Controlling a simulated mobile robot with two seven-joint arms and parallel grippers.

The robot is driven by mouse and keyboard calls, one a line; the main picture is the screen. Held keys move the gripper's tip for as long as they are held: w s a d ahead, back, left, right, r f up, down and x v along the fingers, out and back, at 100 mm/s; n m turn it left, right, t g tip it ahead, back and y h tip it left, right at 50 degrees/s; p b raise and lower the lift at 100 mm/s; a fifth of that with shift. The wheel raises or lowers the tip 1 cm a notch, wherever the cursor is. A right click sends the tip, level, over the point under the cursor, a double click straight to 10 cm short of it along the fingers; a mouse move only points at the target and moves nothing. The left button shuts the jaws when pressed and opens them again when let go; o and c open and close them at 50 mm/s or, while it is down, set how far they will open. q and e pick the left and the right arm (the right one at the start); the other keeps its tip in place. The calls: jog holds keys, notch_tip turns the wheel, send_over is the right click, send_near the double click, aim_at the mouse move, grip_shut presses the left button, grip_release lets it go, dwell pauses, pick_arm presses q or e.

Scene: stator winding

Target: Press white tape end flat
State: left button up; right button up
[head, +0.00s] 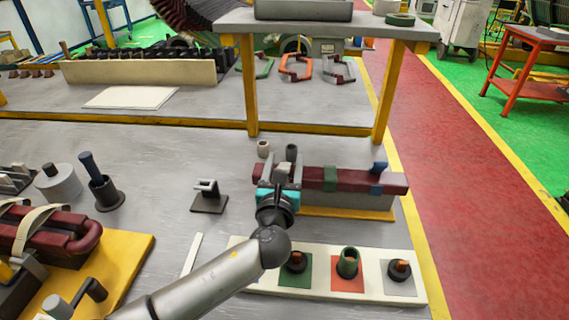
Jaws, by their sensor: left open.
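A dark red wrapped bar (352,180) lies on a grey block with a yellow base at the middle right of the bench. It carries a green tape band (330,178) and a blue tape piece (377,190) toward its right end. My left gripper (281,170) is open over the left part of the bar, with its fingers pointing away from me. I cannot tell whether it touches the bar. My right gripper is not in view.
A white board (327,287) with coloured squares and small parts lies in front of the bar. A small grey stand (209,198) is to its left. A shelf post (250,90) stands behind. A red coil with cream straps (60,236) sits on a yellow plate at left.

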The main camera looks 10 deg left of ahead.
pick_arm(q)
grip_shut()
dwell(0.4)
